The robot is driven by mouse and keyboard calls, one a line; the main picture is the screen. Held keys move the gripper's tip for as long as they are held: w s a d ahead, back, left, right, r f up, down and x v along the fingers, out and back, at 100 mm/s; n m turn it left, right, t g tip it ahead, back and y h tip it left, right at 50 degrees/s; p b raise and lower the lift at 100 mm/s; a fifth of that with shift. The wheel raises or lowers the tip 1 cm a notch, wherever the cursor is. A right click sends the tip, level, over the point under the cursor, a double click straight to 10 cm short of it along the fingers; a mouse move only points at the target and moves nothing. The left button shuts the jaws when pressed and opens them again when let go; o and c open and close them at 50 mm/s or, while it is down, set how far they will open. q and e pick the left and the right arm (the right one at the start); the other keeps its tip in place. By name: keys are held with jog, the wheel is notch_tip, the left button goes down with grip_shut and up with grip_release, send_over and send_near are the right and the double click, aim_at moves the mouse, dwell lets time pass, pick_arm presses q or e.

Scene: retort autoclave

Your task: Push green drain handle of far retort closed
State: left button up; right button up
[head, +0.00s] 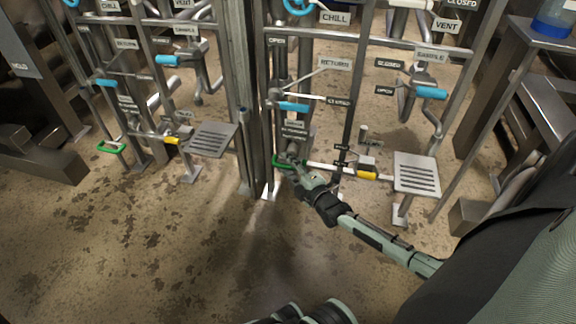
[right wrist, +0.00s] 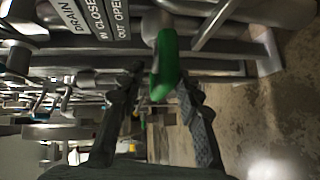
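A green drain handle (head: 278,163) sits low on the right-hand pipe panel in the head view. My right gripper (head: 290,166) is at this handle, its arm coming in from the lower right. In the right wrist view the green handle (right wrist: 166,62) lies between the two spread fingers of the right gripper (right wrist: 163,82). The fingers stand apart with gaps beside the handle; contact is unclear. A sign by it (right wrist: 95,18) reads drain, in close, out open. A second green handle (head: 112,147) is on the left-hand panel.
Blue handles (head: 292,106) and label plates hang above on the pipes. A yellow-marked lever (head: 368,175) and a slotted plate (head: 416,174) lie right of the gripper. A steel post (head: 252,150) stands at its left. The floor (head: 190,255) in front is clear.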

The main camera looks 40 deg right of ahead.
jog(key=shift+s, duration=0.2)
jog(key=s+r, duration=0.1)
jog(key=s, duration=1)
jog(key=shift+s+a+r, duration=0.25)
jog(key=shift+a+r, duration=0.05)
jog(key=shift+a, duration=0.1)
